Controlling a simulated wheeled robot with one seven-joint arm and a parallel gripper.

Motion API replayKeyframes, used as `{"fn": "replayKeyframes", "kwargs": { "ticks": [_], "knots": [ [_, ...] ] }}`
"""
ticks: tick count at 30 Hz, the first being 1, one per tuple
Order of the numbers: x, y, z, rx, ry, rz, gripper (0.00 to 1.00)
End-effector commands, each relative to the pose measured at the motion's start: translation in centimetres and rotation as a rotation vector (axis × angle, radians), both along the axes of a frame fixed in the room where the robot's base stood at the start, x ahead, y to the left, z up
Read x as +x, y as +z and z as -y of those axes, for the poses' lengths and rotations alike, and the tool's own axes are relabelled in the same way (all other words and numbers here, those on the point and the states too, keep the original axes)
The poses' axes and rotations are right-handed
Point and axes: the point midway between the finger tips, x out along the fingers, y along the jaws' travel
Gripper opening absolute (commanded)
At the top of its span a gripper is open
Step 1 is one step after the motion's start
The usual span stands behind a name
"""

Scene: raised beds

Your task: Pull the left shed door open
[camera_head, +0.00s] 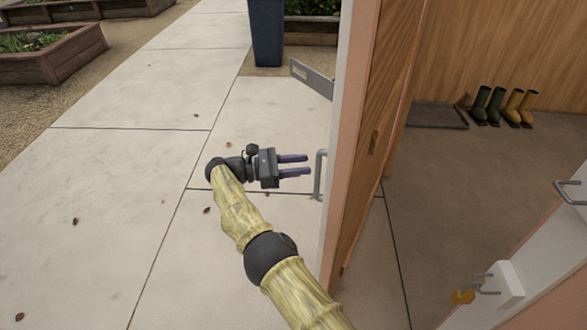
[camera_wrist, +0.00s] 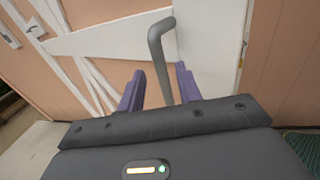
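The left shed door (camera_head: 375,150) stands swung open, seen nearly edge-on in the head view, with a wooden inner side and a pale edge. Its pink and white outer face (camera_wrist: 110,45) fills much of the wrist view. A grey bar handle (camera_head: 319,175) sticks out from that outer face. My gripper (camera_head: 309,165) is open, with its two purple fingers pointing right at the handle. In the wrist view the handle (camera_wrist: 157,50) appears in the gap between the spread fingers (camera_wrist: 160,75). The fingers are not closed on it; I cannot tell whether either touches it.
A grey metal plate (camera_head: 312,78) juts from the door's outer side. A blue bin (camera_head: 267,32) stands beyond it. Paving (camera_head: 110,170) left of the door is clear apart from leaves. Boots (camera_head: 505,105) and a dark mat (camera_head: 437,115) lie inside.

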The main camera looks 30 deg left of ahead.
Motion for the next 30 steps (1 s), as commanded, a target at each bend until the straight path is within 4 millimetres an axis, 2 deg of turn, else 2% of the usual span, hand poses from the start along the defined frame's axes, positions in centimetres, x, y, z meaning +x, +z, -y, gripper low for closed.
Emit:
{"fn": "replayKeyframes", "kwargs": {
  "ticks": [9,20,25,26,30],
  "knots": [
    [-0.86,-0.19,-0.89,0.001,-0.001,-0.001,0.35],
    [-1.02,-0.07,-0.97,0.001,-0.002,-0.002,0.35],
    [-1.01,-0.07,-0.98,0.001,-0.002,-0.002,0.03],
    [-1.00,-0.07,-0.97,0.002,-0.002,-0.003,0.00],
    [-0.86,-0.03,-0.86,0.004,-0.003,-0.003,0.00]
  ]
}}
